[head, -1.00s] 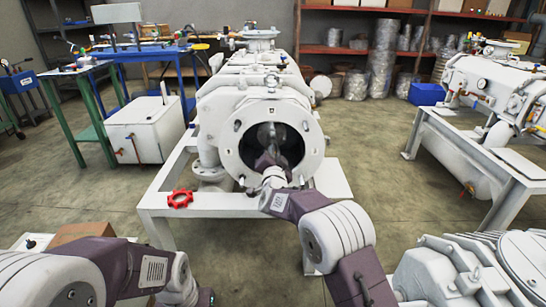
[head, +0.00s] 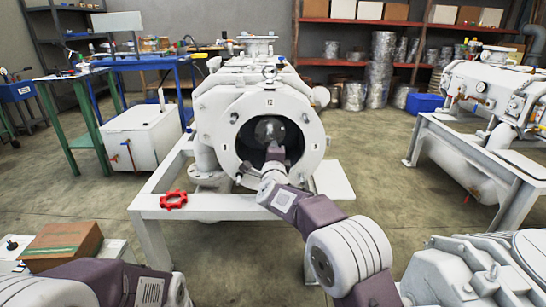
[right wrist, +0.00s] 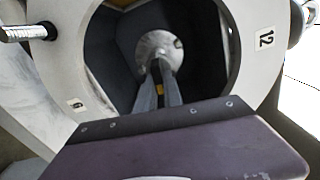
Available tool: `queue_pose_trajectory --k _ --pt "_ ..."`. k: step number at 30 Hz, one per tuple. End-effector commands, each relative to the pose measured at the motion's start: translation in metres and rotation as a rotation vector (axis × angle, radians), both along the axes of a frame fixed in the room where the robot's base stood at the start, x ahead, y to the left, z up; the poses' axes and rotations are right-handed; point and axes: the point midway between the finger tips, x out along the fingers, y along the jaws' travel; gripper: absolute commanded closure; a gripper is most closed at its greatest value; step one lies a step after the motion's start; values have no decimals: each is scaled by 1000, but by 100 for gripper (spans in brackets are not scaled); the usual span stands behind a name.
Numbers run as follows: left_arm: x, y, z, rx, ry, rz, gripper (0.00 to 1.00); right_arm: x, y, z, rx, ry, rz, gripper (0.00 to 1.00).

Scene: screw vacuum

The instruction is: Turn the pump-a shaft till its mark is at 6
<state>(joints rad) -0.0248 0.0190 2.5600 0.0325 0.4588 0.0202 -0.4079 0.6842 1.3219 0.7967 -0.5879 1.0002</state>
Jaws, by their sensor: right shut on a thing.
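The white pump (head: 215,110) stands on a white frame, its round flange (head: 312,165) facing me. The flange has number labels; 12 is at the top and 3 at the right in the head view. Inside the dark bore is a round pale metal shaft end (head: 270,130), also seen in the right wrist view (right wrist: 158,48). My right gripper (right wrist: 162,72) reaches into the bore, its two fingers close together and shut on the shaft. A small yellow patch shows between the fingers. I cannot tell where the shaft's mark points. My left gripper is out of view; only its arm shows.
A red handwheel (head: 173,200) lies on the front left of the frame. A bolt (right wrist: 28,32) juts from the flange near my right wrist. A brown box (head: 62,245) is at lower left. Another pump (head: 480,90) stands at right.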

Motion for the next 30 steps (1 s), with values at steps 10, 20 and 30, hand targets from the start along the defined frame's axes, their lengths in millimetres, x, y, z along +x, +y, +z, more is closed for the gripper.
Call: queue_pose_trajectory --k 10,20,30 --pt "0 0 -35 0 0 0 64 0 1 -8 331 0 -1 100" --pt "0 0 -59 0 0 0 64 0 3 -10 643 1 0 100" --pt "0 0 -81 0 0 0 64 0 6 -12 965 2 1 100"
